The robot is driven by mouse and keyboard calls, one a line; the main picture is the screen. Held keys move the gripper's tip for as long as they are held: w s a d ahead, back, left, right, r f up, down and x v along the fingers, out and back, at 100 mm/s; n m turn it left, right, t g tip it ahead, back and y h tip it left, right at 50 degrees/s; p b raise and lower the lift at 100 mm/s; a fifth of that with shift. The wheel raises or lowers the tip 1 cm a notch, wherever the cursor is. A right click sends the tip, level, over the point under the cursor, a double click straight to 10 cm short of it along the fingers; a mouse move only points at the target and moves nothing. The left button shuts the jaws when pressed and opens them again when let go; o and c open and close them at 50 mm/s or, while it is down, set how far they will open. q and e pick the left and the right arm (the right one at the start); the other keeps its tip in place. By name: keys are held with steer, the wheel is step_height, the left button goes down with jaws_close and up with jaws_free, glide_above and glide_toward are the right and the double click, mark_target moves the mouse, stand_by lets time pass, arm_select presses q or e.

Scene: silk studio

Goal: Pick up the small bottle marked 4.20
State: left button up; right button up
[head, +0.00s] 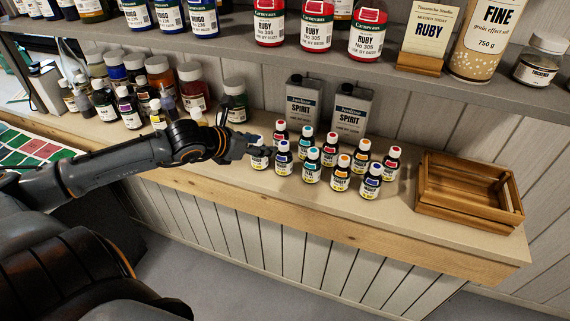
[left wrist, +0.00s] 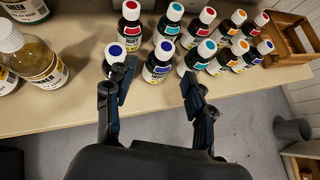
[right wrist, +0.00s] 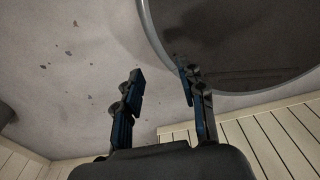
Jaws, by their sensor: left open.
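Several small dark bottles with coloured caps and white-and-yellow labels stand upright on the counter. Their label numbers are too small to read, so I cannot tell which is marked 4.20. My left gripper (head: 246,142) is at the left end of this group, open and empty. In the left wrist view, a blue-capped bottle (left wrist: 159,64) stands just beyond the gap between the fingertips of my left gripper (left wrist: 158,76). Another blue-capped bottle (left wrist: 115,54) stands by the left finger. My right gripper (right wrist: 160,72) is open and empty, away from the counter.
A wooden crate (head: 465,207) stands at the right end of the counter (head: 395,226). Two grey spirit cans (head: 349,113) stand behind the small bottles. Larger jars (head: 193,88) crowd the counter's left. A loaded shelf (head: 390,74) overhangs the back.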

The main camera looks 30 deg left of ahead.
mark_target(282, 144)
arm_select(q)
steer(key=x, duration=0.2)
steer(key=p+x, duration=0.1)
steer(key=x, duration=0.2)
steer(key=shift+w+d+r, duration=0.2)
steer(key=p+x, duration=0.1)
steer(key=x, duration=0.2)
steer(key=shift+w+d+r, duration=0.1)
steer(key=shift+w+d, duration=0.1)
steer(key=shift+w+f, duration=0.4)
steer(key=shift+f, duration=0.05)
steer(key=c, duration=0.9)
jaws_close()
arm_select(e)
steer(key=shift+w+d+r, duration=0.3)
steer(key=shift+w+r, duration=0.05)
steer(key=shift+r, duration=0.25)
steer(key=shift+w+d+r, duration=0.25)
steer(key=shift+w+r, duration=0.1)
steer(key=shift+r, duration=0.25)
